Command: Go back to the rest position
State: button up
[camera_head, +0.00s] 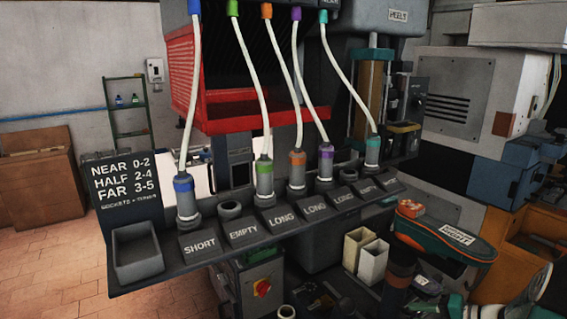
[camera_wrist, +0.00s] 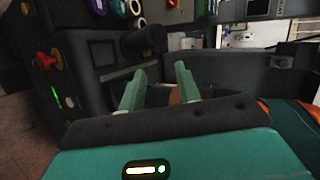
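My gripper (camera_wrist: 158,78) shows in the wrist view with its two green fingers apart and nothing clearly held between them. Something brown shows behind the fingers, too dark to name. I cannot make out the gripper for sure in the head view. In the head view, white cables run down to a dark socket rack (camera_head: 126,292). A blue plug (camera_head: 183,184) stands at the SHORT label. A green plug (camera_head: 264,170), an orange plug (camera_head: 297,160) and a purple plug (camera_head: 326,152) stand at LONG labels. A teal plug (camera_head: 372,145) stands at the right end.
A socket (camera_head: 230,209) labelled EMPTY is bare. An open grey bin (camera_head: 137,252) sits at the rack's left end. A red guard (camera_head: 182,72) is on the machine above. Pale containers (camera_head: 373,262) stand below. Open tiled floor (camera_head: 60,270) lies at left.

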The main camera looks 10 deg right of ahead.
jog(key=a+r+n+g, duration=0.3)
jog(key=a+r+g, duration=0.15)
jog(key=a, duration=0.75)
jog(key=s+a+r+n+h, duration=0.3)
jog(key=s+a+r+h, duration=0.1)
jog(key=a, duration=0.5)
jog(key=s+a+r+n+h, duration=0.3)
jog(key=s+a+r+n, duration=0.1)
jog(key=s+a+r, duration=0.3)
jog(key=shift+s+a+r+h, duration=0.25)
jog(key=shift+s+a+h, duration=0.15)
jog(key=shift+s+a, duration=0.75)
jog(key=shift+d, duration=0.1)
